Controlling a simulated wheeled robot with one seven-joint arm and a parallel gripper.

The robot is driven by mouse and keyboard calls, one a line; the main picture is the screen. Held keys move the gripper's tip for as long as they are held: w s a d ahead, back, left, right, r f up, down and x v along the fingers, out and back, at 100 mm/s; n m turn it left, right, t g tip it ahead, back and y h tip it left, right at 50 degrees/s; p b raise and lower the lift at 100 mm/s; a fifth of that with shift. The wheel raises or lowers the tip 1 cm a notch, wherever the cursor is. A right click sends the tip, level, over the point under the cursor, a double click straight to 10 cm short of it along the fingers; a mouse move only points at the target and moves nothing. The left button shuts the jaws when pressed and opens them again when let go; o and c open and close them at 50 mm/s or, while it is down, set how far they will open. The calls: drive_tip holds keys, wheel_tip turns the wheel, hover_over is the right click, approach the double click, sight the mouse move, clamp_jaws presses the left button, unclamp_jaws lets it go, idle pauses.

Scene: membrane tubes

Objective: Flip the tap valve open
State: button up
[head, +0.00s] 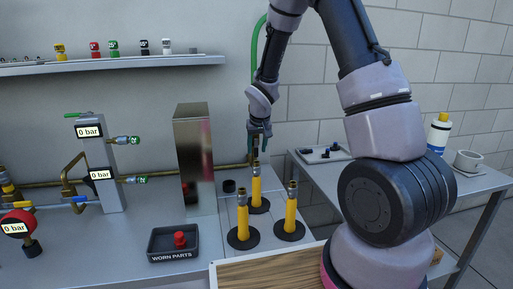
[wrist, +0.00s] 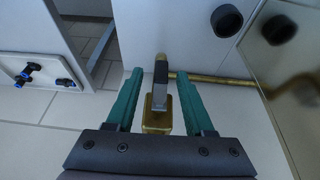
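The tap valve (wrist: 157,121) is a brass body at the end of a brass pipe, seen in the wrist view. Its narrow lever (wrist: 160,93), grey and black, lies between my two teal fingers. My gripper (wrist: 161,76) is open, with one finger on each side of the lever and a visible gap on both sides. In the head view my gripper (head: 260,148) points down close to the back wall, behind the yellow tubes. There the valve is mostly hidden by my gripper.
Several yellow tubes (head: 290,211) stand on black bases just in front of my gripper. A tall shiny metal box (head: 193,150) stands to the left. The worn parts tray (head: 173,244) is at the front. A green hose (head: 255,45) runs down the wall. A side table (head: 330,172) is right.

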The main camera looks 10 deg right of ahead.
drive_tip(key=shift+r, duration=0.1)
drive_tip(key=shift+r, duration=0.15)
drive_tip(key=v, duration=1)
drive_tip(key=shift+r, duration=0.15)
drive_tip(key=shift+s, duration=0.15)
drive_tip(key=s+d+r+m+t, duration=0.15)
drive_tip(key=s+d+r, duration=0.35)
drive_tip(key=s+r, duration=0.65)
drive_tip(key=s+r+m+y, duration=0.1)
drive_tip(key=s+r, duration=0.2)
drive_tip(key=s, duration=0.4)
drive_tip(key=s+r+m+t+y, duration=0.1)
drive_tip(key=s+r, duration=0.3)
drive_tip(key=s, duration=0.3)
drive_tip(key=shift+m, duration=0.35)
drive_tip(key=shift+s, duration=0.15)
